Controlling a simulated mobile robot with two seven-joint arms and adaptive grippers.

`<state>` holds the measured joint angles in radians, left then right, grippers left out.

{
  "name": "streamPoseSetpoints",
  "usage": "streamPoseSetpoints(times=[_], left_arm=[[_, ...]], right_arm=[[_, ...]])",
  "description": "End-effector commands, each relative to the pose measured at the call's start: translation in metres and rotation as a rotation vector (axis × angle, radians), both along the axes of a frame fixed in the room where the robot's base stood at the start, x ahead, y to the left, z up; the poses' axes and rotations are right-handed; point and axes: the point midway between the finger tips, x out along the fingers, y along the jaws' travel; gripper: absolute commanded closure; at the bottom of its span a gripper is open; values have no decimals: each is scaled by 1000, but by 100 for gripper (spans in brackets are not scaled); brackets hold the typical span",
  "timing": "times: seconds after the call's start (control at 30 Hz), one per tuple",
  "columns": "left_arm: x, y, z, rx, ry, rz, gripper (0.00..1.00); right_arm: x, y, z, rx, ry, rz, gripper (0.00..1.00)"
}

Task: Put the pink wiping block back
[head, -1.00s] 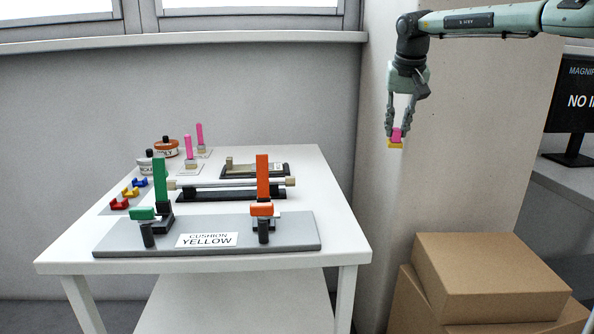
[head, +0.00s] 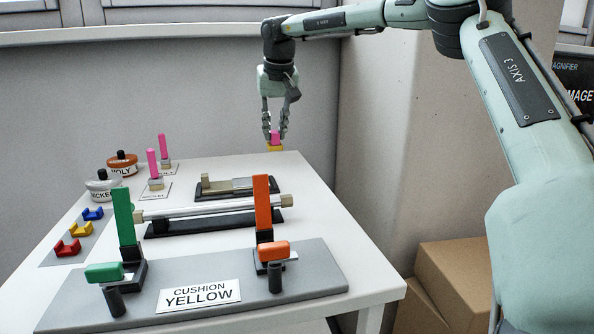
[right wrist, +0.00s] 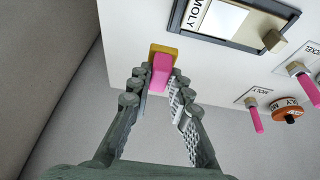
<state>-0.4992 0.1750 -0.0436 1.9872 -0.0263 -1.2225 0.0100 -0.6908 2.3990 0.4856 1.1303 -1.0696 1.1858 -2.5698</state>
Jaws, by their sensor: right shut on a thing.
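The pink wiping block (head: 275,136) has a yellow lower part; the right wrist view also shows its pink top (right wrist: 160,76) and yellow part (right wrist: 157,50). My right gripper (head: 275,132) points down, shut on the pink part, near the table's far right corner. Whether the block touches the table I cannot tell. A dark-framed tray (head: 262,194) with a small beige block lies left of and nearer than the gripper; in the right wrist view the tray (right wrist: 228,40) carries a MOLY label. My left gripper is out of view.
The white table (head: 330,215) holds a grey fixture (head: 330,285) labelled CUSHION YELLOW, with green and orange uprights. Pink-handled tools (head: 152,163), two jars (head: 122,164) and coloured clips (head: 81,229) stand left. Cardboard boxes (head: 450,262) are at right.

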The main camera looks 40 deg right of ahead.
Motion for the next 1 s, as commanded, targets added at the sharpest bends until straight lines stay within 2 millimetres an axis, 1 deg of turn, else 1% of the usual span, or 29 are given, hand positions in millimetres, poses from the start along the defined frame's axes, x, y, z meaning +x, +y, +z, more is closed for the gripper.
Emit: streamPoseSetpoints(times=[0.03,0.1,0.2,0.33,0.47,0.53,0.73,0.8,1.0], left_arm=[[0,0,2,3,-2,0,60],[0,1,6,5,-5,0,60],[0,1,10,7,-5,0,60],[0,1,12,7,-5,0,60],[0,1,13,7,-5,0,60],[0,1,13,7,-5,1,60],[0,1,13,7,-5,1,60],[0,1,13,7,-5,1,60],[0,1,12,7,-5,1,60]], right_arm=[[-12,-5,-8,5,0,1,100],[-27,-11,-18,5,-2,1,100],[-44,-18,-29,5,-1,2,100],[-58,-25,-37,1,-2,1,100],[-62,-27,-43,-1,1,1,100],[-63,-28,-48,0,2,1,100],[-62,-27,-77,0,2,1,100],[-62,-28,-81,-1,0,0,100],[-62,-28,-80,-1,0,0,100]])
